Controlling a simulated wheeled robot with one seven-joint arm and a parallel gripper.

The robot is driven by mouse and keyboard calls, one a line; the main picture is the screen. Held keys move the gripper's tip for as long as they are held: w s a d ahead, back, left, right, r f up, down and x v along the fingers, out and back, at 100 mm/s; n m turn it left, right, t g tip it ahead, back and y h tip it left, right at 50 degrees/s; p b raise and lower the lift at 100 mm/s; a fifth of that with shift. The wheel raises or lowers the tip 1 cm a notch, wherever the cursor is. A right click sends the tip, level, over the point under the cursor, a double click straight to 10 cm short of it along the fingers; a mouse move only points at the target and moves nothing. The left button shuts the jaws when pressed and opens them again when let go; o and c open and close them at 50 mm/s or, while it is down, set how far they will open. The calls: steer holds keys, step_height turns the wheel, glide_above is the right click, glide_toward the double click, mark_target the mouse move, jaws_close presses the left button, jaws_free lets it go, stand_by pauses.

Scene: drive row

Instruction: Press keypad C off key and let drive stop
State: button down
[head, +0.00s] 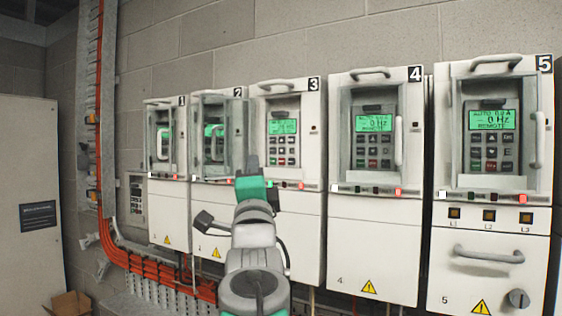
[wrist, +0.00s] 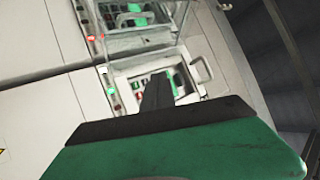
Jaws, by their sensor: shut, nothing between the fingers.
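Wall drives numbered 1 to 5 stand in a row; no letter C is legible, so I cannot tell which keypad it is. Drive 3's keypad (head: 284,138) has a green screen with unclear text. Drive 4's keypad (head: 373,137) and drive 5's keypad (head: 491,136) read 0 Hz and REMOTE. My gripper (head: 251,163) is shut and empty, raised before the border of drives 2 and 3. In the wrist view its dark fingers (wrist: 157,92) overlap a keypad (wrist: 176,82) with red and green keys. Contact cannot be told; the fingers hide some keys.
Clear hinged covers with handles front the keypads; drive 2's cover (head: 213,138) seems swung outward near my arm. Red lamps (head: 398,191) glow under several keypads. Orange cables (head: 150,262) run low at left. A grey cabinet (head: 28,170) stands far left.

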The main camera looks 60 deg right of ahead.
steer(key=p, duration=0.4)
glide_toward(277, 154)
step_height(277, 154, up, 3)
steer(key=w, duration=0.3)
steer(key=shift+s+d+f, duration=0.1)
steer(key=shift+d, duration=0.8)
stand_by(0.7)
steer(key=shift+d+b, duration=0.3)
steer(key=shift+d, duration=0.1)
steer(key=shift+d, duration=0.4)
stand_by(0.5)
steer(key=shift+a, duration=0.1)
steer(key=shift+a+f+b, duration=0.15)
steer(key=shift+a+b, duration=0.25)
steer(key=shift+b, duration=0.35)
steer(key=shift+a, duration=0.35)
